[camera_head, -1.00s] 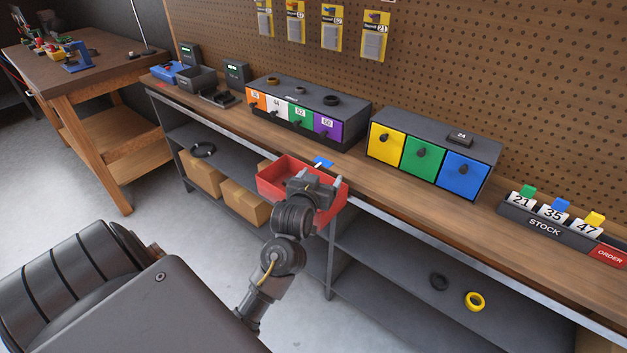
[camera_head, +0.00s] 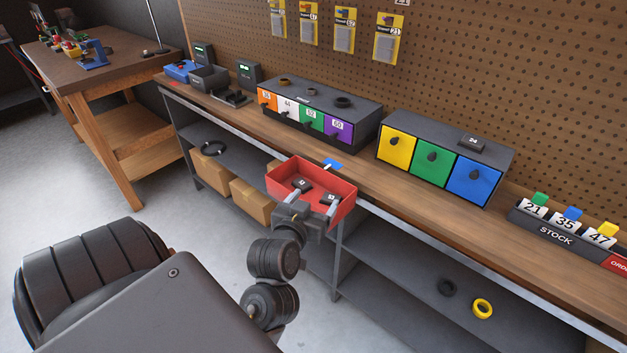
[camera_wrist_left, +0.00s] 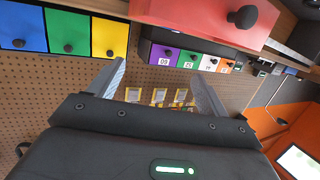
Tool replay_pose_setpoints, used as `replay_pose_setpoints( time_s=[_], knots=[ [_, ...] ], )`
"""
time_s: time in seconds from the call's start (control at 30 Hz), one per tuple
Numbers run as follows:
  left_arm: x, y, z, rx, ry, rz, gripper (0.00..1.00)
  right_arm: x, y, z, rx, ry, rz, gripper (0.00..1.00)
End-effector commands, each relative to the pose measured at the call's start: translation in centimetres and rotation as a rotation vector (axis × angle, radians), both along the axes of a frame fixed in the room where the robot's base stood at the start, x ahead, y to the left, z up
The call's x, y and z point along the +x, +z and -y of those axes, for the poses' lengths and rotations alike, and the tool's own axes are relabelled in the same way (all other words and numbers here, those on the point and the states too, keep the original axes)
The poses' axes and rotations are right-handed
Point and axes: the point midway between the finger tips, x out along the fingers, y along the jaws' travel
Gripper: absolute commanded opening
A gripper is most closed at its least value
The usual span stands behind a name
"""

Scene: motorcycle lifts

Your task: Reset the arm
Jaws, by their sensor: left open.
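My left gripper (camera_head: 312,203) is open and empty, low in front of the red open box (camera_head: 285,167) at the bench's front edge. Its fingers overlap the box's near side in the head view; whether they touch it I cannot tell. In the left wrist view the two fingers (camera_wrist_left: 160,85) stand wide apart with nothing between them. The red box (camera_wrist_left: 190,18) shows there with a black knob. Two small dark numbered blocks (camera_head: 303,185) lie inside the box. My right gripper is not in view.
On the wooden bench stand a drawer unit with orange, white, green and purple fronts (camera_head: 310,118), a yellow, green and blue drawer unit (camera_head: 431,158), and a stock card holder (camera_head: 556,236). Shelves with cardboard boxes (camera_head: 212,173) and two rings (camera_head: 482,308) lie below.

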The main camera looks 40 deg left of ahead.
Motion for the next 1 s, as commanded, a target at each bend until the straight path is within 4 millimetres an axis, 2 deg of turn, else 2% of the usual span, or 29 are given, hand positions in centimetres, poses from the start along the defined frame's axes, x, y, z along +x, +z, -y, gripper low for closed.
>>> replay_pose_setpoints(
  time_s=[0.37, 0.47, 0.53, 0.67, 0.7, 0.8, 1.0],
  knots=[
    [0.0, -0.2, 0.1, -0.001, -0.006, -0.007, 0.78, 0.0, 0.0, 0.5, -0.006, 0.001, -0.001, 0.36],
    [-0.4, -1.8, 1.3, -0.010, -0.057, -0.072, 0.78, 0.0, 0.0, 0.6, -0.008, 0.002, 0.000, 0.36],
    [-1.4, -4.3, 2.9, -0.025, -0.128, -0.172, 0.78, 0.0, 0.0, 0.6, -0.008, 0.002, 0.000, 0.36],
    [-5.1, -10.1, 6.6, -0.058, -0.275, -0.436, 0.78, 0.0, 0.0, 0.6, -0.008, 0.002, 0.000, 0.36],
    [-6.6, -11.8, 7.5, -0.066, -0.309, -0.517, 0.78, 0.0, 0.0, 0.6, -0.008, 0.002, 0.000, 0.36],
    [-10.5, -15.1, 9.1, -0.077, -0.374, -0.700, 0.78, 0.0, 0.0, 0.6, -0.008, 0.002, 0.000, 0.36],
    [-18.1, -19.4, 10.5, -0.072, -0.445, -1.013, 0.78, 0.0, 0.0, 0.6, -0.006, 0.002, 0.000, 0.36]
  ],
)
